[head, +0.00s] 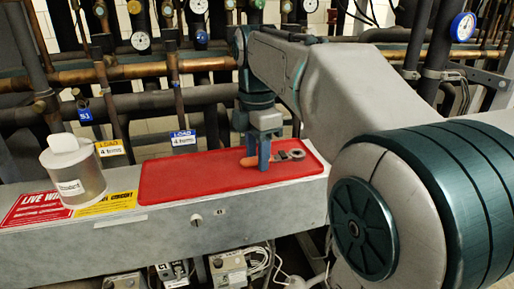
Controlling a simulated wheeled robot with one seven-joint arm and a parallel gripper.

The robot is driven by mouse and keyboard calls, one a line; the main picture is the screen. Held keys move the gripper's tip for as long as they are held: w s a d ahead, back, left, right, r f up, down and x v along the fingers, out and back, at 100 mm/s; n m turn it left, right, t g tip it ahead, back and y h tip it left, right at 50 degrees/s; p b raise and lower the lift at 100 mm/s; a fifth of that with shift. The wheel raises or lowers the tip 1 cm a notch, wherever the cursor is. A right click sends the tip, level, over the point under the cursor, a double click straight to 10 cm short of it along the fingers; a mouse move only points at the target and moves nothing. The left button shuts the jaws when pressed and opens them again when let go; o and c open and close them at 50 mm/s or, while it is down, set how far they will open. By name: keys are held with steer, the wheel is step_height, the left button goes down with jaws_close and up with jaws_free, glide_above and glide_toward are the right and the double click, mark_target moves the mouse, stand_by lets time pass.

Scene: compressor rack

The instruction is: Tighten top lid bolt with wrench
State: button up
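A wrench (294,154) lies on the red mat (190,177), with a grey metal head to the right and an orange handle end to the left. My gripper (259,165) points straight down over the handle, its two blue fingers reaching mat level. The fingers cover the middle of the wrench; I cannot tell whether they grip it or only stand around it. I cannot make out a lid bolt; my arm hides much of the right side.
Copper pipes (130,72), gauges (141,40) and tags (183,139) crowd the back. The mat's left half is clear.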

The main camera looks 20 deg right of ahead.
jaws_close()
steer(key=shift+r, duration=0.15)
step_height(320, 180, up, 7)
steer(key=p, duration=0.7)
